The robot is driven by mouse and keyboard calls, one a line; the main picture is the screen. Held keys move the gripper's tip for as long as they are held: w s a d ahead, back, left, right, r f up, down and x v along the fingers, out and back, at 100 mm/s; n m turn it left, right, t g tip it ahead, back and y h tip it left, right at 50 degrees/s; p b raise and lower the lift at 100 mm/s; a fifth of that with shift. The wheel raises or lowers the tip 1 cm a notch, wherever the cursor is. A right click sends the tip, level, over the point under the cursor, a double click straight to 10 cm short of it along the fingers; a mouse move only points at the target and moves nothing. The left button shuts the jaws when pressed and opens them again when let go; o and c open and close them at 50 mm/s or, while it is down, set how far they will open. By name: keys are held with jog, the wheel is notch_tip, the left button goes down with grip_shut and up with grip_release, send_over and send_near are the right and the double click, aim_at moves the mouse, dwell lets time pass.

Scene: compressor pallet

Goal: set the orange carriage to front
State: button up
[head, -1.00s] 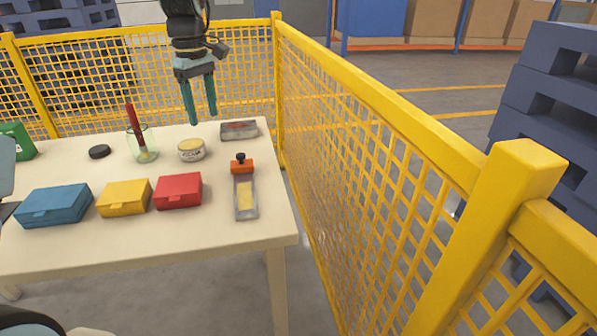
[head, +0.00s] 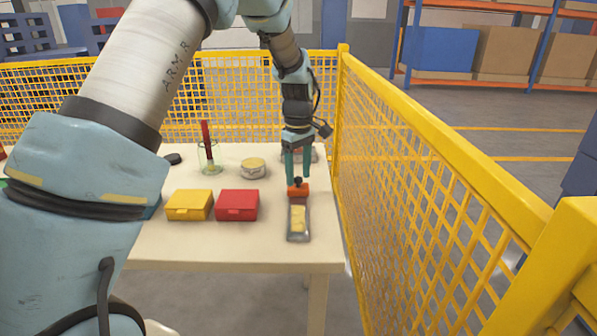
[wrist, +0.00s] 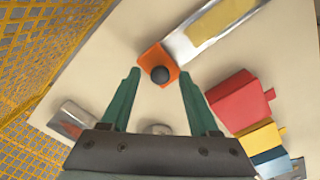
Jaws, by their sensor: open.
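The orange carriage (head: 298,190) with a black knob sits at the far end of a grey metal rail (head: 299,237) with a yellow strip, near the table's right side. In the wrist view the orange carriage (wrist: 158,66) and its round black knob lie just beyond and between my fingertips. My gripper (head: 297,178) is open, pointing down, with its teal fingers close to the carriage in the head view. In the wrist view my gripper (wrist: 158,75) holds nothing. Whether the fingers touch the carriage I cannot tell.
A red box (head: 237,205) and a yellow box (head: 189,205) stand left of the rail. A round tin (head: 253,168) and a glass with a red stick (head: 209,160) stand behind. A yellow mesh fence (head: 430,190) runs along the table's right side.

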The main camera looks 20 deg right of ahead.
jog(key=shift+f, duration=0.15)
jog(key=shift+c, duration=0.3)
grip_shut()
dwell(1.1)
